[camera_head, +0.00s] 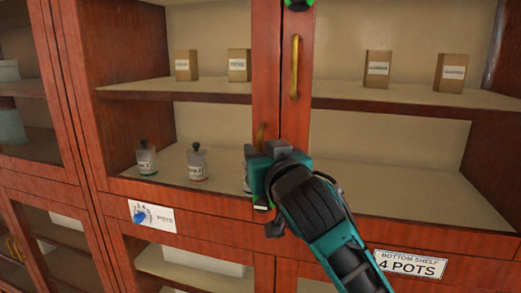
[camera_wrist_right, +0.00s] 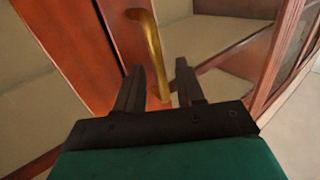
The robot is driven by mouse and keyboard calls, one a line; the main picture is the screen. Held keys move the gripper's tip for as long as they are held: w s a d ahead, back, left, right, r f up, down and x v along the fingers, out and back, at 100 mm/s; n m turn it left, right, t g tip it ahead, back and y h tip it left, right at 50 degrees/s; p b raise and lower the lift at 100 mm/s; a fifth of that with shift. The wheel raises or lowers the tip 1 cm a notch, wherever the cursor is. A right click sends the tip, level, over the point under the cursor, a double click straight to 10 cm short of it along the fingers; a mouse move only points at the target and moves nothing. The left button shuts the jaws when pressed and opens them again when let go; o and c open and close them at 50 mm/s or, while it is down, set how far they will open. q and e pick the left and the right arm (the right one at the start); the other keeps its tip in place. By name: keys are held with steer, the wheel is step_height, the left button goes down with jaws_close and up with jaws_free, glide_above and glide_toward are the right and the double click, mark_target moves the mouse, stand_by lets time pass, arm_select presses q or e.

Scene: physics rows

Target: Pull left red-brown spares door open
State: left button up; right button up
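The left red-brown door (camera_head: 267,60) is part of a tall cabinet, its clear panel showing shelves. It looks shut or nearly so in the head view. In the right wrist view the brass handle (camera_wrist_right: 151,50) runs down between the two dark fingers of my right gripper (camera_wrist_right: 160,75). The fingers are apart, with a gap beside the handle; I cannot tell whether either touches it. My left gripper is not in view.
The neighbouring right door has its own brass handle (camera_head: 295,67) close by. Small boxes (camera_head: 377,69) and jars (camera_head: 197,162) stand on the shelves. A bright green object (camera_head: 298,4) shows at the top edge.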

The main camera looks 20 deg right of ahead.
steer(key=shift+s, duration=0.1)
steer(key=shift+c, duration=0.2)
jaws_close()
stand_by(0.4)
